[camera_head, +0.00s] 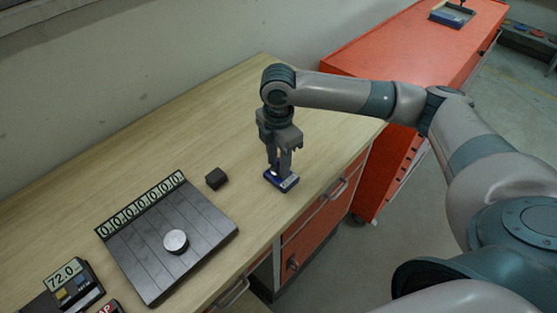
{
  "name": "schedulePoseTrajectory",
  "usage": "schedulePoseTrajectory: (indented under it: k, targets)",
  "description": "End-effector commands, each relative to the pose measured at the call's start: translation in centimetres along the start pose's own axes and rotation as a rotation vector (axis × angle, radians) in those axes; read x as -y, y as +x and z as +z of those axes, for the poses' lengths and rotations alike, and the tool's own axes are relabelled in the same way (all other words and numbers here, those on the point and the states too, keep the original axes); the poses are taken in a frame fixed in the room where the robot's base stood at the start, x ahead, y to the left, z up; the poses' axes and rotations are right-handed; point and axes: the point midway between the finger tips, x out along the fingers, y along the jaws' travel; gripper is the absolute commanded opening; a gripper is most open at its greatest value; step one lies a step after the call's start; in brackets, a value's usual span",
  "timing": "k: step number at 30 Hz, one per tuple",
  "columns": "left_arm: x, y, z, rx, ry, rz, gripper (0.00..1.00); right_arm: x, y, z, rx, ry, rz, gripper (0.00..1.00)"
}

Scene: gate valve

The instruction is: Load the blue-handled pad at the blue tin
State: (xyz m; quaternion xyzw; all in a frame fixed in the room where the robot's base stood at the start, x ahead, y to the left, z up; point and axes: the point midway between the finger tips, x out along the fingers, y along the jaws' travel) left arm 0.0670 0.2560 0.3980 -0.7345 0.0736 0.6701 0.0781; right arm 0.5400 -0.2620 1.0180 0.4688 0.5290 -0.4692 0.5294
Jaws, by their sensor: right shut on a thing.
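My right gripper (280,170) points straight down over the blue tin (284,184), a small low blue box with a pale label on its front, on the wooden table near its front edge. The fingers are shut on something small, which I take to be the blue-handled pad. Its handle and pad face are hidden by the fingers and the tin. The fingertips are right at the top of the tin; I cannot tell whether the pad touches inside. My left gripper is not in view.
A dark lined board (150,260) with a row of zero displays bears a silver round weight (175,241). A small black block (216,179) lies between board and tin. A device reading 72.0 (72,287) stands lower left. A red cabinet (400,50) stands at the right.

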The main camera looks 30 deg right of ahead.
Motion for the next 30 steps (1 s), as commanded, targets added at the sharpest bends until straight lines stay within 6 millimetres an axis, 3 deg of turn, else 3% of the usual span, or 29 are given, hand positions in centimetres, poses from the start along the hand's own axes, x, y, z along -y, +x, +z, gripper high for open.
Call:
schedulePoseTrajectory:
  k: [30]
  targets:
    - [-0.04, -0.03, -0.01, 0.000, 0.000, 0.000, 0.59, 0.00, 0.50, -0.01, 0.000, 0.000, 0.000, 0.17]
